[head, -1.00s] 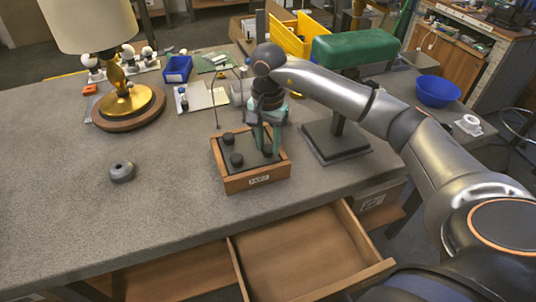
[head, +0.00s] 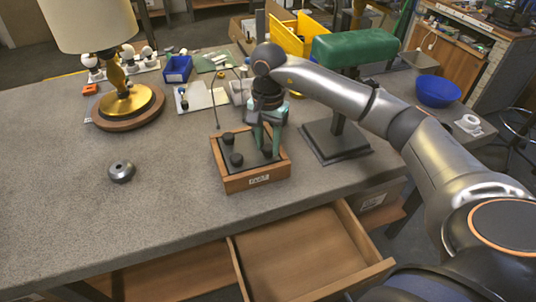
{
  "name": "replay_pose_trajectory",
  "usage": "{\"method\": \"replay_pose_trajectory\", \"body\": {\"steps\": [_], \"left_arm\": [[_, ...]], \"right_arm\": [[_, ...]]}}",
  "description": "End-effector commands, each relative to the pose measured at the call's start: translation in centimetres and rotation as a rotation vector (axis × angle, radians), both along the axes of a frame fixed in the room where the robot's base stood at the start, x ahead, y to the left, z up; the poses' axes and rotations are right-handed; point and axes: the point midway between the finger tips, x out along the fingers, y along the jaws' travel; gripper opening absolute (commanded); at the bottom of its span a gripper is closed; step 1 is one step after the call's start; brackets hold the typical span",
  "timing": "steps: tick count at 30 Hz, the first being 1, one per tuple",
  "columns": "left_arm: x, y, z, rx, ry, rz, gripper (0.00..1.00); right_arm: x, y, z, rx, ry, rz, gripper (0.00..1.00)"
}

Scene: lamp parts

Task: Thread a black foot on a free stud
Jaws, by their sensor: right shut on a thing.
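A wooden box (head: 252,181) with a dark top panel and a small label on its front stands at the middle of the bench. Black feet show on the panel: one at the left back (head: 228,138) and one at the left front (head: 236,160). My right gripper (head: 268,146) points down over the right side of the panel, its teal fingers shut on another black foot (head: 267,151) at panel height. The stud under that foot is hidden, and I cannot tell how far the foot is threaded. My left gripper is not in view.
A grey round part (head: 121,171) lies on the bench at left, near a brass lamp (head: 127,106). A green padded stand (head: 338,142) stands close to the right of the box. An open drawer (head: 300,252) juts out in front. The left front bench is clear.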

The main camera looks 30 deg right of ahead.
Motion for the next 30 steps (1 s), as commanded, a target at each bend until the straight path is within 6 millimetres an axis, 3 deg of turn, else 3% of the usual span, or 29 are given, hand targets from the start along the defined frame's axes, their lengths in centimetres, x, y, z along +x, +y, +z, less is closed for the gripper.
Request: {"method": "replay_pose_trajectory", "body": {"steps": [13,24,30], "left_arm": [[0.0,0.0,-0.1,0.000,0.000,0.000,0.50],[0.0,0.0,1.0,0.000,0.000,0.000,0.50],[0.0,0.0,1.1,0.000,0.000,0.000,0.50]], "right_arm": [[-0.2,0.0,-0.5,-0.002,0.011,-0.021,0.00],[-0.3,0.1,-0.6,-0.005,0.014,-0.477,0.00],[-0.3,0.1,-0.8,-0.006,0.014,-0.599,0.00]]}}
